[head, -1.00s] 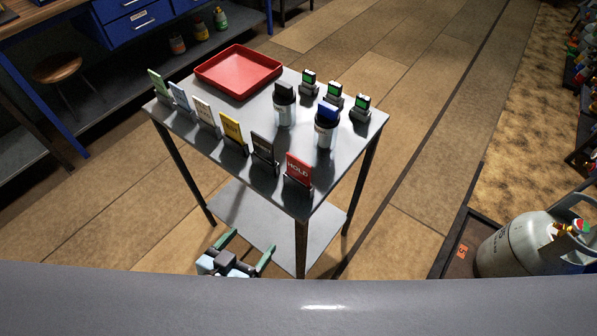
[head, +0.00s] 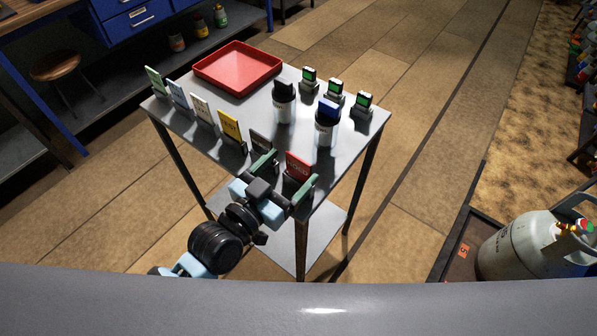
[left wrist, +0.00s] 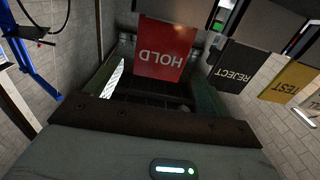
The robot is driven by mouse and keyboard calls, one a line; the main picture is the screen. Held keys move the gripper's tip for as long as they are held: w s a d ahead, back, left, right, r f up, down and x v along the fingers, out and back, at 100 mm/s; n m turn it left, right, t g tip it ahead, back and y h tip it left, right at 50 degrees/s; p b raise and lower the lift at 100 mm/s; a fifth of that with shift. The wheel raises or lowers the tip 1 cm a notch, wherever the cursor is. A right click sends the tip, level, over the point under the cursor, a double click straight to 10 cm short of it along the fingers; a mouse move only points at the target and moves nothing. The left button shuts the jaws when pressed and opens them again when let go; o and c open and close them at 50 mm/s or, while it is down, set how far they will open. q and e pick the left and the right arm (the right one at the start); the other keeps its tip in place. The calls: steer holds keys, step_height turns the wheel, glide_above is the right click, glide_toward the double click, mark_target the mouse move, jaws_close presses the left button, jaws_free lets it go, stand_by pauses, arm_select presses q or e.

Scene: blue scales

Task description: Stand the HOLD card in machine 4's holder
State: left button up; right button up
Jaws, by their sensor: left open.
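The red HOLD card (head: 297,166) stands in a dark holder at the near corner of the metal table (head: 185,128). My left gripper (head: 284,170) is open at the table's near edge, its green fingers on either side of the HOLD card. In the left wrist view the HOLD card (left wrist: 166,50) shows upside down between the spread fingers; I see no contact. The black REJECT card (left wrist: 236,66) stands beside it, partly behind a finger in the head view. Machine 4's holder cannot be made out. My right gripper is not in view.
A yellow TEST card (head: 229,125) and several paler cards stand in a row to the left. A red tray (head: 238,68) lies at the back.

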mark_target(297, 163)
arm_select(q)
steer(key=shift+w+d+r, duration=0.1)
steer(key=shift+w+d, duration=0.15)
steer(key=x, duration=0.3)
steer(key=shift+w+d+p, duration=0.1)
steer(key=shift+d+p, duration=0.05)
steer(key=shift+p, duration=0.15)
steer(key=shift+w+d, duration=0.35)
steer(key=shift+w, duration=0.1)
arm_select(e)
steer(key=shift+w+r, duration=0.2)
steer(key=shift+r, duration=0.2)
arm_select(q)
steer(key=shift+c, duration=0.4)
steer(key=c, duration=1.1)
steer(key=shift+o, duration=0.2)
